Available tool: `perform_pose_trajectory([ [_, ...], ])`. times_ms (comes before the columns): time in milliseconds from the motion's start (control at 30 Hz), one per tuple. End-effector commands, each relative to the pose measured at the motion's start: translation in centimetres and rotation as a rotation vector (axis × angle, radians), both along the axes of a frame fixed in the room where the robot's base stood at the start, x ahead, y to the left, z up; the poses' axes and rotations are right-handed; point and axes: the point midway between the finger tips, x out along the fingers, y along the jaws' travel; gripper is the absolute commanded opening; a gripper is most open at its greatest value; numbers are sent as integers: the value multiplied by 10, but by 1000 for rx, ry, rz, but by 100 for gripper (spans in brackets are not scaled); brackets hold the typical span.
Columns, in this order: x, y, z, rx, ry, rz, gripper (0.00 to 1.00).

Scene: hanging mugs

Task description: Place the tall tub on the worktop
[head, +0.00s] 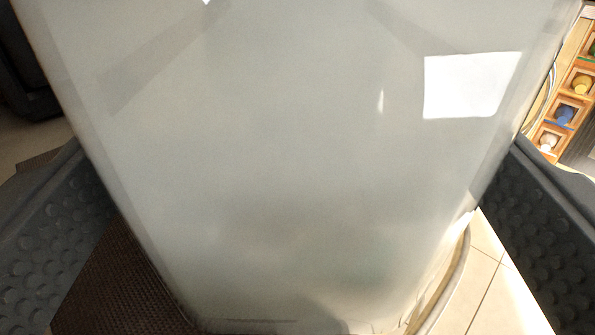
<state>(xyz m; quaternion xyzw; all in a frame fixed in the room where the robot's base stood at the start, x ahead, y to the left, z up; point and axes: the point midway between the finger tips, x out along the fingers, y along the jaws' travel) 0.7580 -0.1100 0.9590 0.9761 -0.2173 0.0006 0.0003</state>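The tall tub (270,170) is a pale grey-white, glossy vessel that fills most of the head view. It narrows toward the bottom of the picture, and its top runs out of frame. My gripper (298,148) has one dark, dimpled finger on each side of it. Both fingers meet the tub's side edges, with no gap showing, so it is clasped between them. Whatever lies behind the tub is hidden. I cannot pick out the worktop.
A wooden rack (565,105) with yellow, blue and white items in its compartments stands at the upper right. Pale floor tiles (490,285) show at the lower right. A brown woven surface (120,290) lies at the lower left. A dark object (22,75) is at the upper left.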

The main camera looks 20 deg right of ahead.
Motion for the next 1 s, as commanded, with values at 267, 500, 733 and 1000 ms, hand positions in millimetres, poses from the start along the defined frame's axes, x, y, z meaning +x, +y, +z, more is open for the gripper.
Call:
perform_pose_trajectory([
  [267, -40, 20, 1, 0, 3, 2, 92],
  [500, -72, 34, 0, 2, 2, 1, 92],
  [733, -88, 41, -1, 2, 5, 1, 92],
  [1000, -90, 42, -1, 1, 2, 0, 92],
])
